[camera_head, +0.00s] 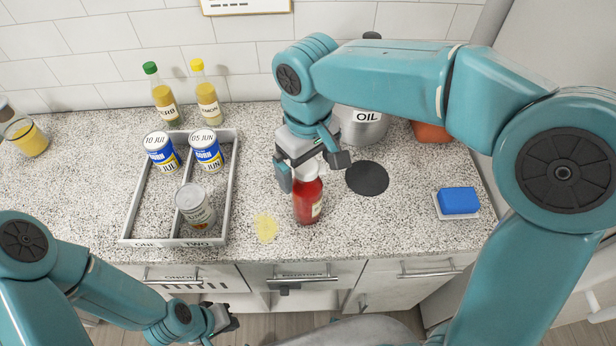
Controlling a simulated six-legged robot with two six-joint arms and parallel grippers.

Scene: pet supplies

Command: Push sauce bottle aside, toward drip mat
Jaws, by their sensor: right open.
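The red sauce bottle (308,202) with a white cap stands upright on the speckled counter. The round black drip mat (367,178) lies flat to its right and slightly behind it. My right gripper (315,178) is open at the bottle's upper part, one finger to the left of the bottle and the other behind its cap on the right. I cannot tell whether a finger touches it. My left gripper (225,321) hangs low in front of the counter's edge, away from the bottle; its fingers are small and partly hidden.
A divided tray (230,190) with several cans is at the left. A yellow spill (265,226) lies left of the bottle. Two oil-type bottles (208,100) and the OIL container (362,128) stand at the back. A blue sponge (458,201) is at the right.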

